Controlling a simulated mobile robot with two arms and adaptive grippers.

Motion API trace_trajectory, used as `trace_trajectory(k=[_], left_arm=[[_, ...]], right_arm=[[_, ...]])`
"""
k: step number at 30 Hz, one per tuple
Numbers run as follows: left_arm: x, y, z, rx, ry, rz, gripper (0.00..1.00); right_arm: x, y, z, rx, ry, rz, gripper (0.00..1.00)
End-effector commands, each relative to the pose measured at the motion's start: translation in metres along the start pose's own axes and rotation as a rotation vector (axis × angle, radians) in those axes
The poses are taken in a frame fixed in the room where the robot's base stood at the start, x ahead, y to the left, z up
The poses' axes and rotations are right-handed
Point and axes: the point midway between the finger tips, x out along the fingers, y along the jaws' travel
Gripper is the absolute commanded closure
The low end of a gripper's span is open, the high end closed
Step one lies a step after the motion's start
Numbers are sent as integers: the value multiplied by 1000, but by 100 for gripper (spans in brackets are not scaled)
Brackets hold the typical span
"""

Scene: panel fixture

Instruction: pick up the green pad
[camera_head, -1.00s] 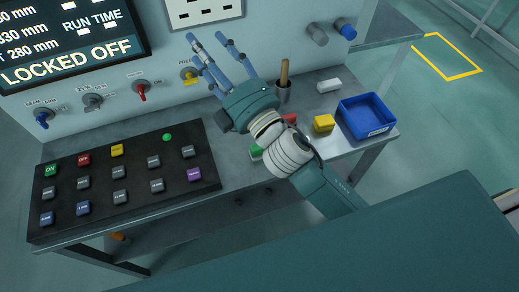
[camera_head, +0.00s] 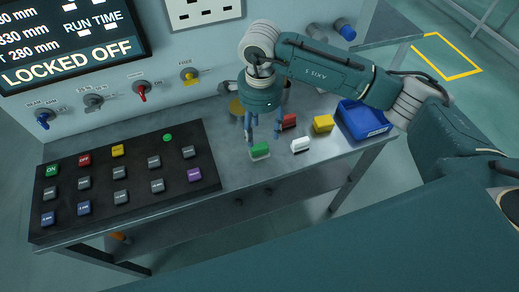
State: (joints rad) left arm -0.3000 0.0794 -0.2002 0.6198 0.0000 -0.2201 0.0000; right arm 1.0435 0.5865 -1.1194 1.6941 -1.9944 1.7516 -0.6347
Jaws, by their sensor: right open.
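The green pad (camera_head: 260,151) is a small block with a green top and a pale lower part. It lies on the grey bench right of the black button panel. My right gripper (camera_head: 262,132) points down above and just behind the pad, with its blue fingers apart and nothing seen between them. Whether the fingers touch the pad cannot be told. My left gripper is not in view.
A white block (camera_head: 300,146), a red block (camera_head: 289,122) and a yellow block (camera_head: 323,123) lie close to the pad's right. A blue bin (camera_head: 364,120) stands at the bench's right end. The black button panel (camera_head: 125,178) fills the left. A yellowish round object (camera_head: 236,106) is partly hidden behind my gripper.

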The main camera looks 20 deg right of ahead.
Motion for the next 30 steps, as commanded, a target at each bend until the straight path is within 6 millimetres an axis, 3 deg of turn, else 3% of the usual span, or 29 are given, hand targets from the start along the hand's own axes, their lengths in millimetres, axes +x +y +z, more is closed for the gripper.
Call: trace_trajectory(k=[6,14,21,30], left_arm=[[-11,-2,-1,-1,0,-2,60],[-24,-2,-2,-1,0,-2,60],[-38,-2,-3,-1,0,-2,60],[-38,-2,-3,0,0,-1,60]], right_arm=[[33,2,1,-1,-2,5,47],[54,2,1,1,-3,7,47],[89,0,1,0,-5,5,47],[96,-1,1,-2,-5,2,47]])
